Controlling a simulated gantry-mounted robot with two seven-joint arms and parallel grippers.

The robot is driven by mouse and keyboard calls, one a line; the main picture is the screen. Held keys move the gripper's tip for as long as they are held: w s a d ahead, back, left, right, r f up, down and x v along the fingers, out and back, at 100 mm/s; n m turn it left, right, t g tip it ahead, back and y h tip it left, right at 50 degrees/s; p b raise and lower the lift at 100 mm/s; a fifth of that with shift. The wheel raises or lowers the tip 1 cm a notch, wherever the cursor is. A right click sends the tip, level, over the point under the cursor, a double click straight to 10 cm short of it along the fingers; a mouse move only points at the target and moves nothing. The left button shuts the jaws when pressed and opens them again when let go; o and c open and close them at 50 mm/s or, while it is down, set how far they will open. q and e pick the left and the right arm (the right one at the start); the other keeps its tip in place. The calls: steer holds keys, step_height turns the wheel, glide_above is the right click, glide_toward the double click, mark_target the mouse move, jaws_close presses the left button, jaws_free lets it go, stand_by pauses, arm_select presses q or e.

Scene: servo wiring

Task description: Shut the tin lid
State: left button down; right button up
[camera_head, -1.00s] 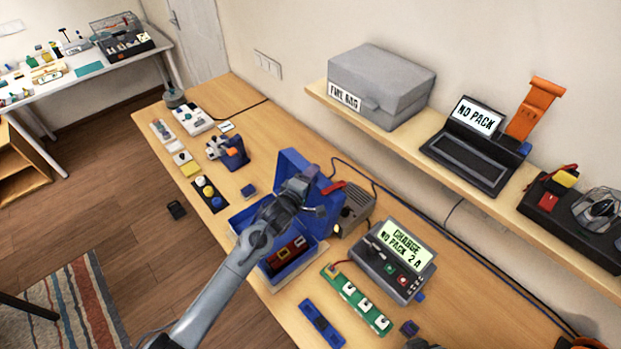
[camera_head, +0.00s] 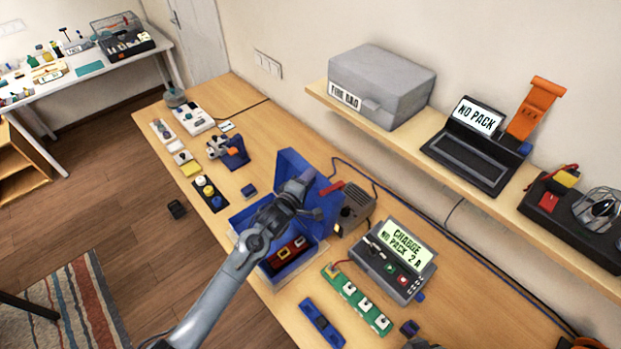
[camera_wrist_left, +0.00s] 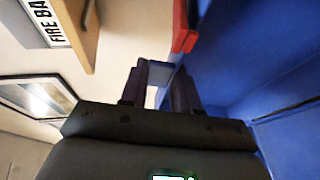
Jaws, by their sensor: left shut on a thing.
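The blue tin (camera_head: 240,218) stands on the wooden table with its blue lid (camera_head: 291,165) raised at the back, roughly upright. Red and dark items lie inside the tin. My left gripper (camera_head: 318,206) is at the lid's right side, with my forearm crossing over the tin. In the left wrist view the fingers (camera_wrist_left: 162,90) are close around a blue-grey edge by the blue lid (camera_wrist_left: 235,60); the exact contact is partly hidden. A red piece (camera_wrist_left: 185,28) shows beside the lid. My right gripper is not in view.
A grey-brown box (camera_head: 355,210) stands right behind the tin, close to the lid. A charger (camera_head: 395,262) and a green board (camera_head: 357,300) lie to the right. A shelf (camera_head: 455,150) with a grey fire bag (camera_head: 380,85) is above the back.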

arm_select(q)
steer(key=s+a+n+t+h+b, duration=0.2)
steer(key=s+a+t+b, duration=0.3)
steer(key=s+a, duration=0.2)
steer(key=shift+a+f+n+h, duration=0.4)
steer(key=shift+a, duration=0.7)
steer(key=shift+t, duration=0.3)
